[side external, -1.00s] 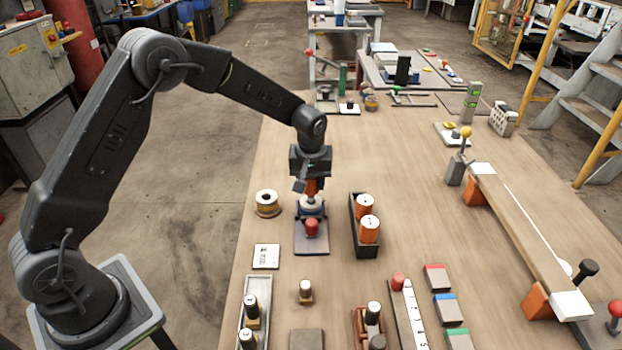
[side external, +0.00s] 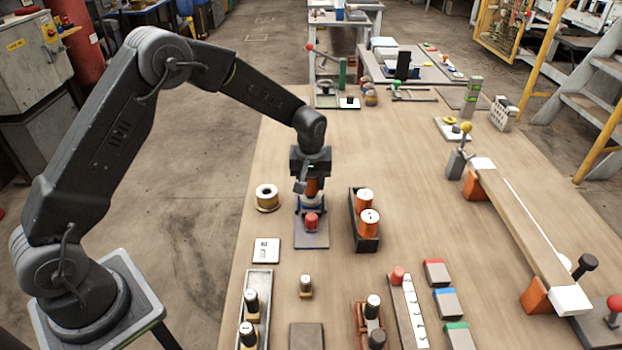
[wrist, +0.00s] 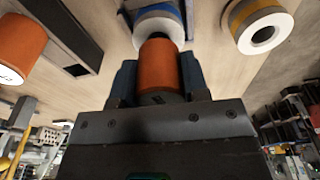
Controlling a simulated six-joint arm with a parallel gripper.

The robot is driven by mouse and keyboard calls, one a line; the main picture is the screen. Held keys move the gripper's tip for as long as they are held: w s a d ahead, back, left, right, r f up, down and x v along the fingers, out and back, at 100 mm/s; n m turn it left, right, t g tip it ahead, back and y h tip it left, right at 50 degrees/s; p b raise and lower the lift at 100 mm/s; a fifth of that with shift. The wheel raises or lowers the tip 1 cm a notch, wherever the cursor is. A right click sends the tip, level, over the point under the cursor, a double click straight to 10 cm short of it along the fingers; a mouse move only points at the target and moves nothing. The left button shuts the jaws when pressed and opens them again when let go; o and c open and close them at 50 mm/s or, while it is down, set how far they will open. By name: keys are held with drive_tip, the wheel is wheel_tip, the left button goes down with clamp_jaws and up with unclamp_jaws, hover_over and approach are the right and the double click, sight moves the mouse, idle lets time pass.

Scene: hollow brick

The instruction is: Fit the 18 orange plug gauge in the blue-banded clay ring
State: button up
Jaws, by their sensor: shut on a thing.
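My gripper (side external: 312,184) is shut on an orange plug gauge (wrist: 160,66), held upright between the two fingers. In the wrist view the gauge's far end meets the white-faced ring with a blue band (wrist: 158,18). In the side view the blue-banded ring (side external: 311,203) sits right under my gripper, in a blue holder on a plate (side external: 311,240) with a red knob (side external: 311,220). How deep the gauge sits in the ring cannot be told. The number on the held gauge is not readable.
A yellow-banded ring (side external: 267,197) lies to the left. A dark rack (side external: 369,244) with two orange gauges (side external: 369,222) stands to the right. A white card (side external: 266,250) and small dark-topped gauges (side external: 251,300) are nearer the front.

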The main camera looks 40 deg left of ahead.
drive_tip(key=shift+f, duration=0.6)
idle(0.3)
drive_tip(key=o, duration=1)
drive_tip(key=shift+o, duration=0.2)
wheel_tip(320, 180, up, 14)
drive_tip(key=s+d, duration=0.1)
drive_tip(key=shift+s, duration=0.15)
drive_tip(key=s+r+m+t, duration=0.1)
drive_tip(key=s+r+m, duration=0.1)
drive_tip(key=s+r, duration=0.5)
drive_tip(key=s+r+m+t, duration=0.1)
drive_tip(key=s+m, duration=0.2)
drive_tip(key=s, duration=0.8)
drive_tip(key=s+d+r+m+t+h, duration=0.1)
drive_tip(key=s+m+t, duration=0.1)
drive_tip(key=s, duration=0.9)
drive_tip(key=shift+s+d+r+m+t, duration=0.2)
drive_tip(key=shift+s+r+m+t, duration=0.15)
drive_tip(key=shift+m, duration=0.25)
